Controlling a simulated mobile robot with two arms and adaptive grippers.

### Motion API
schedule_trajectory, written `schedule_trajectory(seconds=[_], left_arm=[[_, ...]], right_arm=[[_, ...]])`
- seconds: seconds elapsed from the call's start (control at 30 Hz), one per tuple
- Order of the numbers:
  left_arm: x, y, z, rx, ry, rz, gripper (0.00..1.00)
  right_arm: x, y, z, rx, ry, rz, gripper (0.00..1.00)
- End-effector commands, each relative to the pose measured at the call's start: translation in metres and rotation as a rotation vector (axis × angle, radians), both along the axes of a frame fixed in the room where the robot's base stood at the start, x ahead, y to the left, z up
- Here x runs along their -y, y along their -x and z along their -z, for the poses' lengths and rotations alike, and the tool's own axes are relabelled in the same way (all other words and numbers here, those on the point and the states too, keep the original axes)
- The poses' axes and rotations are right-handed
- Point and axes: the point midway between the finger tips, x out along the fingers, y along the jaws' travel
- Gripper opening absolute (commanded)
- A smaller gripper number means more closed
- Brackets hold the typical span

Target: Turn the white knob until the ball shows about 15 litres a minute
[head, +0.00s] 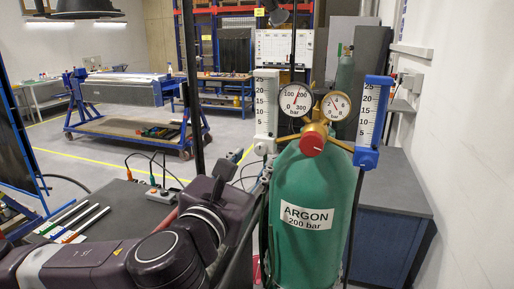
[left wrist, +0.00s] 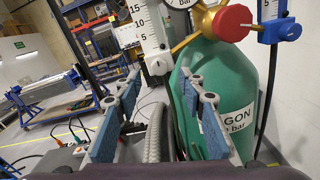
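The white flowmeter (head: 265,108) stands upright left of the gauges on the green argon cylinder (head: 310,250). Its scale shows marks up to 25; I cannot make out the ball. The white knob (head: 262,148) is at its foot. The knob also shows in the left wrist view (left wrist: 159,66), just beyond the fingertips and roughly between them. My left gripper (left wrist: 162,84) is open and empty, its blue-padded fingers apart, below and in front of the knob, not touching it. In the head view my dark left arm mostly hides the gripper. My right gripper is not in view.
A blue flowmeter (head: 371,112) stands to the right, and a red knob (head: 313,139) and two round gauges lie between the flowmeters. A grey hose (left wrist: 158,132) runs between my fingers in the wrist view. A grey-topped cabinet (head: 398,186) is right of the cylinder.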

Motion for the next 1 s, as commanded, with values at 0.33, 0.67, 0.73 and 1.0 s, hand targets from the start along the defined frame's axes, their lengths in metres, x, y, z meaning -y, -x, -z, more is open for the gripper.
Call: schedule_trajectory(seconds=[0.33, 0.67, 0.73, 1.0], left_arm=[[0.015, -0.044, -0.002, -0.002, 0.004, 0.000, 0.37], [0.016, -0.050, 0.000, -0.002, 0.004, 0.000, 0.37], [0.016, -0.050, 0.000, -0.002, 0.004, 0.000, 0.35], [0.016, -0.050, 0.000, -0.001, 0.004, 0.000, 0.05]], right_arm=[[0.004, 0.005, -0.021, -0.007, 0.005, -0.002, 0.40], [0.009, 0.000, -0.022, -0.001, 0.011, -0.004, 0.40], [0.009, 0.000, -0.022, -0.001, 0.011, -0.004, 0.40], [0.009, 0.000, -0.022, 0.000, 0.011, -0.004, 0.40]])
